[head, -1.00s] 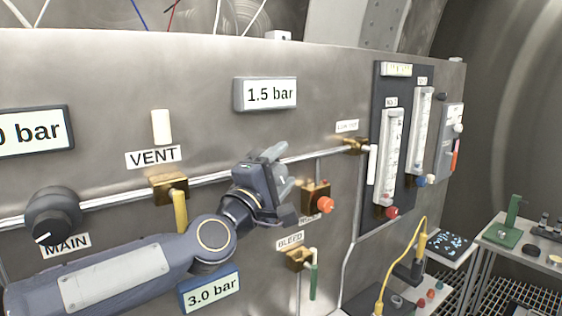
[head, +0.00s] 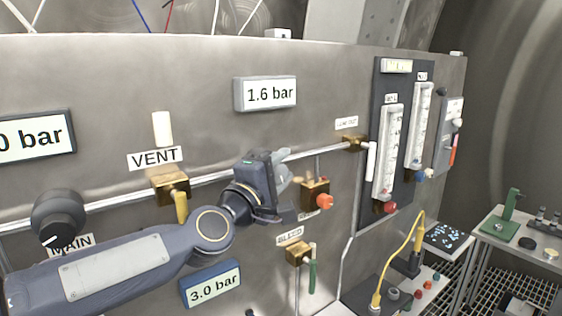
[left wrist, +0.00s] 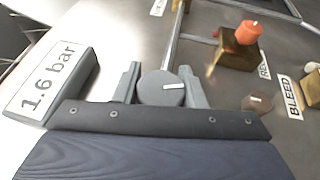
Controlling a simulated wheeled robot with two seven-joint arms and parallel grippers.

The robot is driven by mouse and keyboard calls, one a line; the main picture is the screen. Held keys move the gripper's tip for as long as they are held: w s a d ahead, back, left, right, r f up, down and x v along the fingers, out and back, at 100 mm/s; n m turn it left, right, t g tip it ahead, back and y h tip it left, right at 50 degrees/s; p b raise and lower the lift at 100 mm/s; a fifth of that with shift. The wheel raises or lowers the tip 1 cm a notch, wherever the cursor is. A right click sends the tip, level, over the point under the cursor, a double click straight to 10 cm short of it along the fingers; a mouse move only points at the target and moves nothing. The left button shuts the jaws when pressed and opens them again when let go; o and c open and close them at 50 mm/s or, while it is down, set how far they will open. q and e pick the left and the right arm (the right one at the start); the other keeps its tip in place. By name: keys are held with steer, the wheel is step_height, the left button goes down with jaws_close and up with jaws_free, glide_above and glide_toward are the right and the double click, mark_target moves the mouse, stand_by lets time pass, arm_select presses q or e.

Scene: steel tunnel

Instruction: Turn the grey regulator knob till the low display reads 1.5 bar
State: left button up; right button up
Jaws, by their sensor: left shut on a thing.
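The grey regulator knob (left wrist: 161,88) shows in the left wrist view as a round disc with a white pointer mark. My left gripper (left wrist: 161,86) is shut on it, one finger on each side. In the head view my left gripper (head: 280,172) is at the pipe on the panel and mostly hides the knob. The low display (head: 265,93) above it reads 1.6 bar; it also shows in the left wrist view (left wrist: 46,82). My right gripper is not in view.
The yellow-handled vent valve (head: 180,205) and black main knob (head: 58,217) are to the left. An orange-knobbed brass valve (head: 316,195) is close to the right of my gripper. The green-handled bleed valve (head: 312,275) is below. A blue-framed display (head: 211,285) reads 3.0 bar.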

arm_select(q)
steer(key=o, duration=1)
steer(key=b+v, duration=0.6)
steer(key=v, duration=0.2)
steer(key=shift+b, duration=0.4)
